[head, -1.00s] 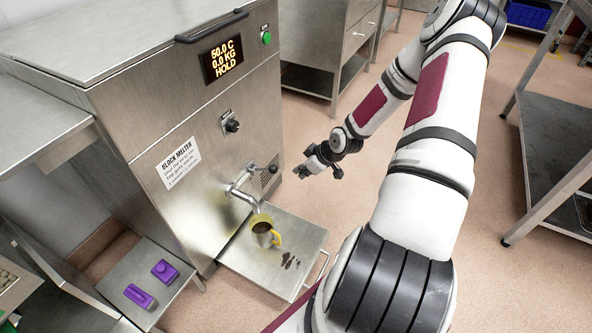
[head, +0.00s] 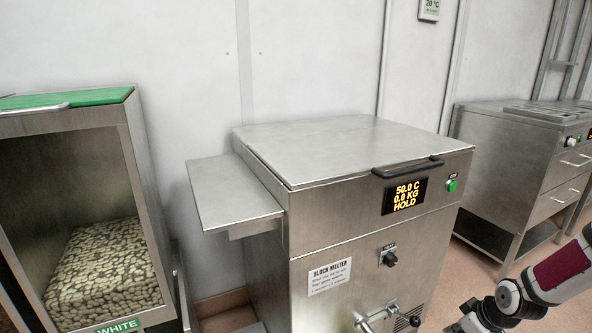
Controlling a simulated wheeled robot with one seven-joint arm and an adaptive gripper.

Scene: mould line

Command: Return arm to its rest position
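My arm (head: 555,275) shows at the lower right of the head view, white with a dark red panel and black joints. My gripper (head: 470,322) is at the bottom edge, right of the block melter's tap, and is partly cut off. Its fingertips are not clear, so I cannot tell whether it is open or shut. The steel block melter (head: 345,255) stands in the middle with its lid closed. Its display (head: 405,196) reads 50.0 C, 0.0 KG, HOLD. The tap (head: 375,318) shows at the bottom edge. The jug and tray below it are out of view.
A side shelf (head: 235,195) juts from the melter's left. At left stands a bin (head: 135,200) labelled WHITE with pale pieces inside. A steel cabinet (head: 515,165) stands at the back right. Floor (head: 475,270) shows between it and the melter.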

